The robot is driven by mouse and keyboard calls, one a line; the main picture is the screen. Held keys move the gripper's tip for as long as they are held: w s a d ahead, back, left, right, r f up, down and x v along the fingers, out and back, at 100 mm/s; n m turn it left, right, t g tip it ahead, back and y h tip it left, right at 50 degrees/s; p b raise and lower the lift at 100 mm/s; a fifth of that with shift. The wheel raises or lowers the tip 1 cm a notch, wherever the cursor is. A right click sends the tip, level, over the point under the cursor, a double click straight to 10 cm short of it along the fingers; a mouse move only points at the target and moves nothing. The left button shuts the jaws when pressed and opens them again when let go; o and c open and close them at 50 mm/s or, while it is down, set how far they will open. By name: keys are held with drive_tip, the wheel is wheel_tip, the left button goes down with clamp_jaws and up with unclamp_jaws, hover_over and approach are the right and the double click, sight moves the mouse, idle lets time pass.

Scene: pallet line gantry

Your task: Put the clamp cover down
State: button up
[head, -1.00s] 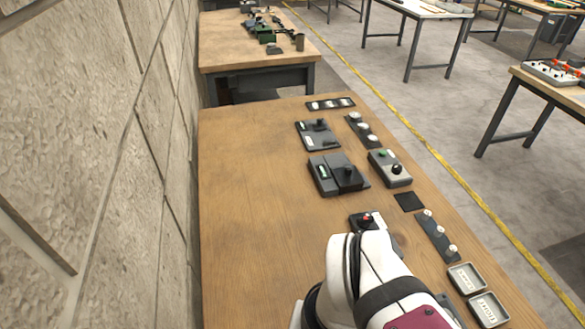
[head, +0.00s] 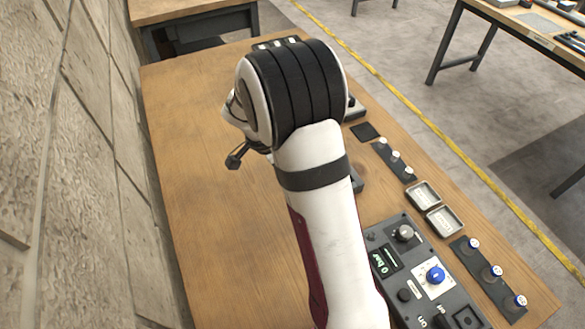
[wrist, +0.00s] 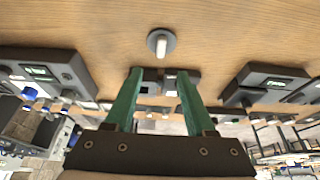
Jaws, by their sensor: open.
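In the wrist view my gripper (wrist: 155,100) is open, with two green fingers apart and nothing held between them. A dark device with light parts (wrist: 165,80) shows between the fingers. I cannot tell which of these, if any, is the clamp cover. In the head view my arm hides the middle of the table, and the gripper's fingers cannot be made out there.
A control panel (head: 388,237) with a blue knob is at the lower right of the wooden table (head: 190,180). Trays (head: 424,195), a black pad (head: 365,131) and knob strips (head: 490,275) line the right edge. The table's left side is clear; a stone wall bounds it.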

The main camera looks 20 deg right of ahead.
drive_tip(key=x, duration=1)
drive_tip(key=shift+w, duration=0.1)
drive_tip(key=shift+a, duration=0.1)
clamp_jaws()
